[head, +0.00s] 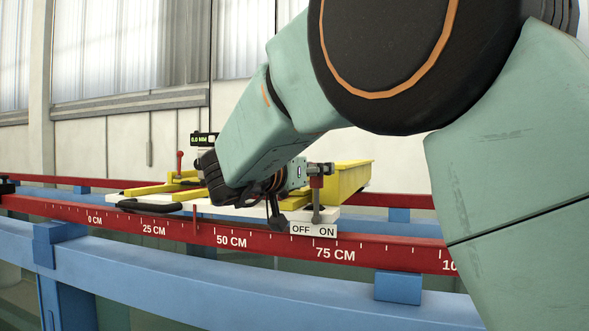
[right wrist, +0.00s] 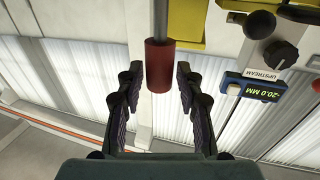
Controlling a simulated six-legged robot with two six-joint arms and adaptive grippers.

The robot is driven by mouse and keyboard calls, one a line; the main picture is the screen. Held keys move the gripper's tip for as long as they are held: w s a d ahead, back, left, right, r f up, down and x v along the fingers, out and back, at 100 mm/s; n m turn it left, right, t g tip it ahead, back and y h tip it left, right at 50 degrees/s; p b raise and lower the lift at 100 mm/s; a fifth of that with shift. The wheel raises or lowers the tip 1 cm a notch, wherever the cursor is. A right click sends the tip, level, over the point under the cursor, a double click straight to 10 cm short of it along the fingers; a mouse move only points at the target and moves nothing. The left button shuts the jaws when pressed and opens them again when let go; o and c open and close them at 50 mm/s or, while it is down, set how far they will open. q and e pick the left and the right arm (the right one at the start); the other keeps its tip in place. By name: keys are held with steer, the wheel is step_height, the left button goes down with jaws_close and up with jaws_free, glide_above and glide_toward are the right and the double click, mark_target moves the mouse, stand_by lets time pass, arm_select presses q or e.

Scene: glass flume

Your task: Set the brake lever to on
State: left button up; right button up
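The brake lever (head: 317,184) has a red grip on a grey shaft. In the head view it stands roughly upright behind the white OFF/ON plate (head: 313,230), near the gap between the two words; I cannot tell its exact setting. My right gripper (head: 322,168) is at the lever's red grip, partly hidden by my wrist. In the right wrist view the red grip (right wrist: 159,66) sits between the fingertips of the open right gripper (right wrist: 160,78), with a narrow gap on each side. My left gripper is not in view.
The white and yellow carriage (head: 350,178) rides on red rails with a centimetre scale (head: 180,232). Blue beams (head: 200,270) run in front. A small display (head: 204,139) stands on the carriage.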

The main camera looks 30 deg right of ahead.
steer(key=shift+s, duration=0.15)
steer(key=shift+c, duration=0.8)
steer(key=shift+d+f, duration=0.1)
steer(key=shift+d, duration=0.3)
steer(key=shift+c, duration=1.4)
steer(key=shift+w, duration=0.2)
steer(key=shift+c, duration=0.8)
steer(key=shift+w+f, duration=0.1)
jaws_close()
steer(key=shift+d+f, duration=0.1)
